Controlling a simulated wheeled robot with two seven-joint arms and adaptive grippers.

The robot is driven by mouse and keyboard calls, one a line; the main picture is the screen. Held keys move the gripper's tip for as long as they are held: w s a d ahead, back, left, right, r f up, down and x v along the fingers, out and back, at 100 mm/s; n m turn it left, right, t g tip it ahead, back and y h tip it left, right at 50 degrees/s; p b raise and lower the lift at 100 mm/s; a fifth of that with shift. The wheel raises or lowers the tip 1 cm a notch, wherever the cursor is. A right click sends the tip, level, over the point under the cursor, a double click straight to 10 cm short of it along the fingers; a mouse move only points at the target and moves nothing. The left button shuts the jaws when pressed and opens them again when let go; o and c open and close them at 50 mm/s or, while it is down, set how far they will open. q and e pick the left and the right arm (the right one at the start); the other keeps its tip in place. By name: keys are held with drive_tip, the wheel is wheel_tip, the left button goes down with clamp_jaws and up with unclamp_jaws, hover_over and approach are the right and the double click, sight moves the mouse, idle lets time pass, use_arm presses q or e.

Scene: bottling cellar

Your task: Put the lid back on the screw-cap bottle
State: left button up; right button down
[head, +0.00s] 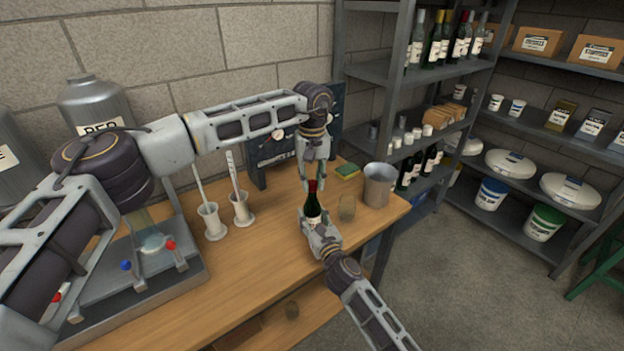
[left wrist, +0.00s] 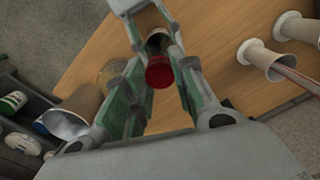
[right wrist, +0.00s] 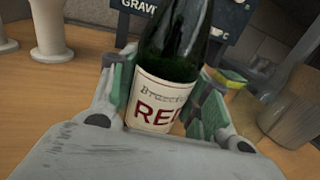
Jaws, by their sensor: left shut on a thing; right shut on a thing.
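The screw-cap bottle (head: 313,211), dark green with a white label, stands upright near the table's right part. My right gripper (head: 320,230) is shut around its lower body; in the right wrist view the bottle (right wrist: 172,60) sits between the green-padded fingers, its label reading "RED". My left gripper (head: 314,181) points down from above and is shut on the red lid (left wrist: 160,73). In the head view the lid (head: 312,186) shows at the top of the bottle neck, roughly in line with it. I cannot tell whether lid and neck touch or how far the lid is seated.
A glass (head: 347,208) and a metal pot (head: 379,184) stand close right of the bottle. A sponge (head: 347,171) lies behind. Two white cylinders (head: 213,222) (head: 242,209) stand left. A filling stand (head: 150,270) is at the far left. Some table in front is clear.

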use_arm(q)
drive_tip(key=m, duration=0.4)
drive_tip(key=shift+m, duration=0.3)
drive_tip(key=m, duration=0.4)
drive_tip(key=shift+m, duration=0.4)
drive_tip(key=o, duration=0.7)
drive_tip(key=shift+c, duration=0.2)
drive_tip(key=shift+r, duration=2.25)
